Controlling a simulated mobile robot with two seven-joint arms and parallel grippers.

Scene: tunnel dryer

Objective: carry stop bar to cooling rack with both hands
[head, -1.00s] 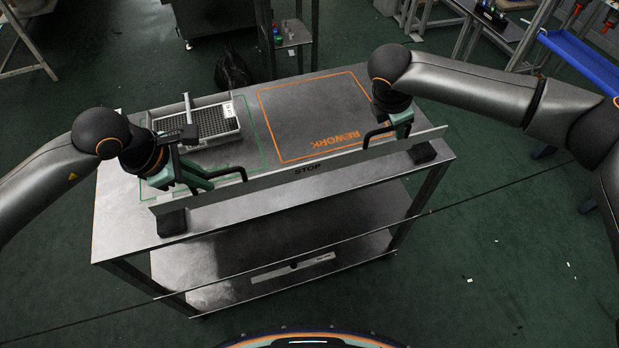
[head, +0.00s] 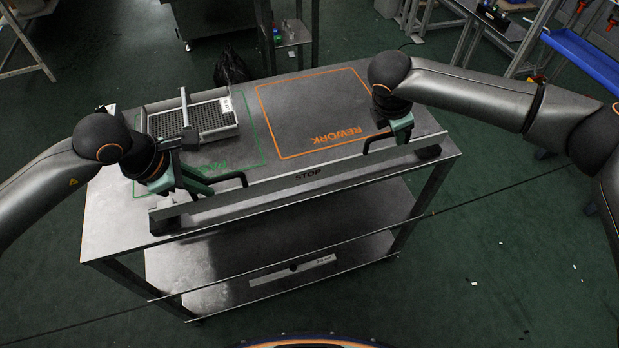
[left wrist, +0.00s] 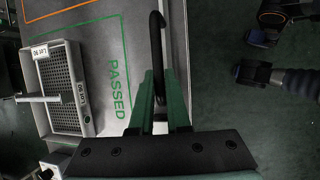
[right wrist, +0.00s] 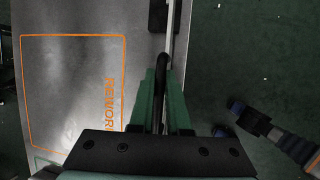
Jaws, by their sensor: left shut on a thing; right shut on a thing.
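The stop bar (head: 307,176) is a long pale metal bar marked STOP, with black handles and dark feet. It spans the front of a two-level steel table (head: 240,170); I cannot tell whether its feet touch the top. My left gripper (head: 188,182) is shut on its left handle (head: 225,184), also seen in the left wrist view (left wrist: 157,45). My right gripper (head: 398,134) is shut on the right handle (head: 376,139), seen between the fingers in the right wrist view (right wrist: 160,75). No label shows which thing is the cooling rack.
A perforated tray (head: 212,118) in a metal frame stands on the table's green PASSED zone at the left. The orange REWORK zone (head: 310,105) is empty. A flat bar (head: 292,270) lies on the lower shelf. A blue tray (head: 590,60) is far right.

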